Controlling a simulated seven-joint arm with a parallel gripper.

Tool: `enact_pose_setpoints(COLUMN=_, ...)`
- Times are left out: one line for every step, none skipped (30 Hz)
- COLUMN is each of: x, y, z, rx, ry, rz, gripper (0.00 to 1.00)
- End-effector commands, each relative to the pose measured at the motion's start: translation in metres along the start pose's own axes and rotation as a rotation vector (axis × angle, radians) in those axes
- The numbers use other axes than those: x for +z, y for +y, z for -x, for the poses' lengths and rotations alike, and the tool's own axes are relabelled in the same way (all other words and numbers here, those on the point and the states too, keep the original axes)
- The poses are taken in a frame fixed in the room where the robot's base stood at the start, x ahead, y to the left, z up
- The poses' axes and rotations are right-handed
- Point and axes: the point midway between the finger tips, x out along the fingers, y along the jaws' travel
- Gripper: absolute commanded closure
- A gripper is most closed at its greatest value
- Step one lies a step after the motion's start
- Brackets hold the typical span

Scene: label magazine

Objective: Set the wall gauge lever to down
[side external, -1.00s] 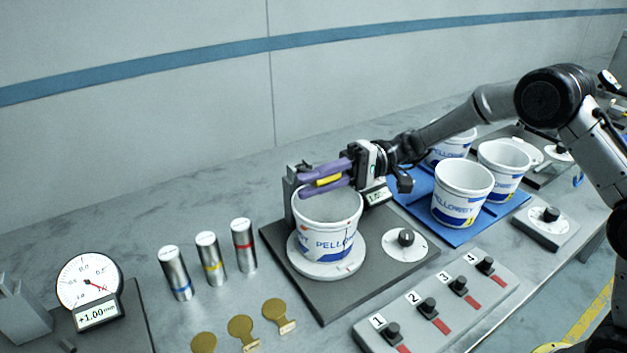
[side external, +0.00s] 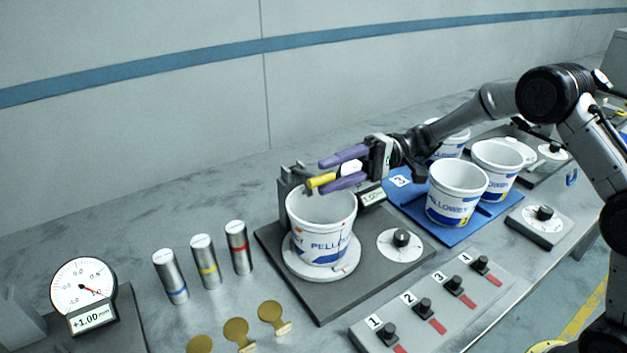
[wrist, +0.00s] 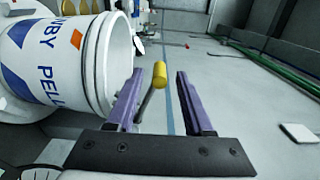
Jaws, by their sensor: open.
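The wall gauge is a grey post (side external: 292,188) with a small readout (side external: 371,196), standing behind the white bucket (side external: 321,232) on the dark plate. Its lever has a yellow handle (side external: 321,180) just above the bucket rim. In the wrist view the yellow handle (wrist: 159,74) sits on a thin metal rod running toward the lower left. My gripper (side external: 322,174) has its purple fingers spread, one on each side of the handle. In the wrist view my gripper (wrist: 159,72) shows gaps on both sides of it. I cannot tell the lever's set position.
The bucket stands on a round white turntable (side external: 320,270), with a dial knob (side external: 401,240) to its right. More buckets (side external: 457,195) stand on a blue mat. Several numbered switches (side external: 423,306), metal cylinders (side external: 205,263) and a round gauge (side external: 84,287) are in front and left.

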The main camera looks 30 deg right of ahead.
Motion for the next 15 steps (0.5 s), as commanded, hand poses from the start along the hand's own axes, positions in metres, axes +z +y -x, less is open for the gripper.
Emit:
enact_pose_setpoints(x=-0.001, y=0.000, z=0.013, rx=0.000, ry=0.005, rz=-0.001, gripper=0.48)
enact_pose_setpoints(x=-0.001, y=0.000, z=0.020, rx=0.000, ry=0.005, rz=-0.001, gripper=0.48)
enact_pose_setpoints(x=-0.001, y=0.001, z=0.029, rx=0.001, ry=0.005, rz=-0.001, gripper=0.48)
enact_pose_setpoints(x=-0.001, y=0.000, z=0.035, rx=0.000, ry=0.005, rz=-0.001, gripper=0.48)
enact_pose_setpoints(x=-0.001, y=0.000, z=0.041, rx=0.000, ry=0.005, rz=0.000, gripper=0.48)
enact_pose_setpoints(x=-0.001, y=0.001, z=0.049, rx=0.001, ry=0.004, rz=0.000, gripper=0.48)
enact_pose_setpoints(x=-0.001, y=0.001, z=0.054, rx=0.000, ry=0.004, rz=0.000, gripper=0.48)
enact_pose_setpoints(x=-0.001, y=0.000, z=0.059, rx=0.000, ry=0.003, rz=0.000, gripper=0.48)
enact_pose_setpoints(x=-0.001, y=0.000, z=0.065, rx=0.000, ry=0.004, rz=0.000, gripper=0.48)
enact_pose_setpoints(x=-0.001, y=0.000, z=0.069, rx=0.001, ry=0.003, rz=0.001, gripper=0.48)
enact_pose_setpoints(x=-0.001, y=0.000, z=0.072, rx=0.000, ry=0.002, rz=0.001, gripper=0.48)
enact_pose_setpoints(x=-0.001, y=0.000, z=0.077, rx=0.000, ry=0.002, rz=0.002, gripper=0.48)
enact_pose_setpoints(x=-0.001, y=0.000, z=0.079, rx=0.000, ry=0.002, rz=0.001, gripper=0.48)
enact_pose_setpoints(x=-0.001, y=0.000, z=0.081, rx=0.000, ry=0.002, rz=0.001, gripper=0.48)
enact_pose_setpoints(x=0.000, y=0.000, z=0.083, rx=0.000, ry=0.001, rz=0.001, gripper=0.48)
